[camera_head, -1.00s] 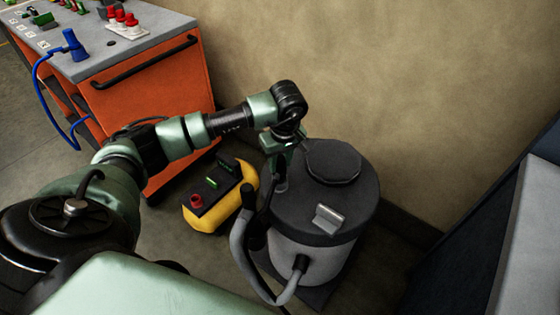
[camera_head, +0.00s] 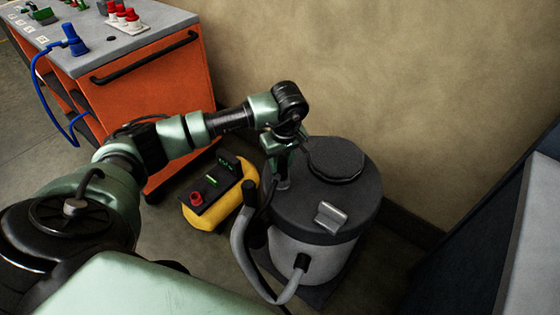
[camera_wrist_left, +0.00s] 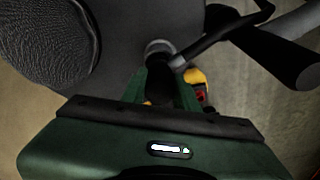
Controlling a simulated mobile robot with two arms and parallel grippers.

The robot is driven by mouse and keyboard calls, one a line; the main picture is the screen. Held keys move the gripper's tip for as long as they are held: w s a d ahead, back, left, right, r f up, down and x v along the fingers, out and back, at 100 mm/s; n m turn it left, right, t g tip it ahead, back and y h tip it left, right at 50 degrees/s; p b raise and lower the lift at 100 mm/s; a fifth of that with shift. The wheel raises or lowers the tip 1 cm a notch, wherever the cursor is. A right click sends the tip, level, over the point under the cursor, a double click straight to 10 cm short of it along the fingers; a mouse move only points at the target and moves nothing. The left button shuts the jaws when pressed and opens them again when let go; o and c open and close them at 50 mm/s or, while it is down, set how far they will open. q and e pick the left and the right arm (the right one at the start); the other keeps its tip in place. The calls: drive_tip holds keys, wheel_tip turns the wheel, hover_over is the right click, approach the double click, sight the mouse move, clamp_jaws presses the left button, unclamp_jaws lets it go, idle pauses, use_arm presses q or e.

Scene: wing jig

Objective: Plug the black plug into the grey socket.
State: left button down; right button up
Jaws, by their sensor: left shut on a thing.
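My left gripper (camera_head: 282,168) points down at the left edge of the dark lid of a grey drum vacuum (camera_head: 330,222). In the left wrist view its green fingers (camera_wrist_left: 163,92) are shut on the black plug (camera_wrist_left: 162,68), which is mostly hidden between them. A black cable runs from the plug up to the right. A round grey piece, seemingly the grey socket (camera_wrist_left: 158,46), lies right at the plug's end on the lid. I cannot tell whether the plug is inside it or only against it. My right gripper is out of view.
A grey hose with a black end (camera_head: 240,235) curves up at the vacuum's left. A yellow and black unit (camera_head: 225,205) stands left of it. An orange cart (camera_head: 165,100) with a blue plug (camera_head: 73,42) is at the upper left. A wall is behind.

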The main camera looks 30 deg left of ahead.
use_arm(q)
drive_tip(key=shift+s+a+f+b, duration=0.1)
drive_tip(key=shift+a+f+b, duration=0.1)
drive_tip(key=shift+f+b, duration=0.45)
drive_tip(key=c, duration=1)
unclamp_jaws()
drive_tip(key=shift+f, duration=0.2)
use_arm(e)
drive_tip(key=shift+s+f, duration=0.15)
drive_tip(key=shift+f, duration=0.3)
use_arm(q)
drive_tip(key=r+p, duration=0.1)
drive_tip(key=r, duration=0.1)
drive_tip(key=r+p, duration=0.2)
drive_tip(key=r, duration=0.1)
drive_tip(key=d+r+p, duration=0.1)
drive_tip(key=r+p, duration=0.1)
drive_tip(key=shift+s+r, duration=0.25)
drive_tip(key=shift+r, duration=0.1)
drive_tip(key=shift+s+a+r+p, duration=0.1)
drive_tip(key=shift+r+p, duration=0.25)
drive_tip(key=shift+p, duration=0.05)
drive_tip(key=shift+r, duration=0.15)
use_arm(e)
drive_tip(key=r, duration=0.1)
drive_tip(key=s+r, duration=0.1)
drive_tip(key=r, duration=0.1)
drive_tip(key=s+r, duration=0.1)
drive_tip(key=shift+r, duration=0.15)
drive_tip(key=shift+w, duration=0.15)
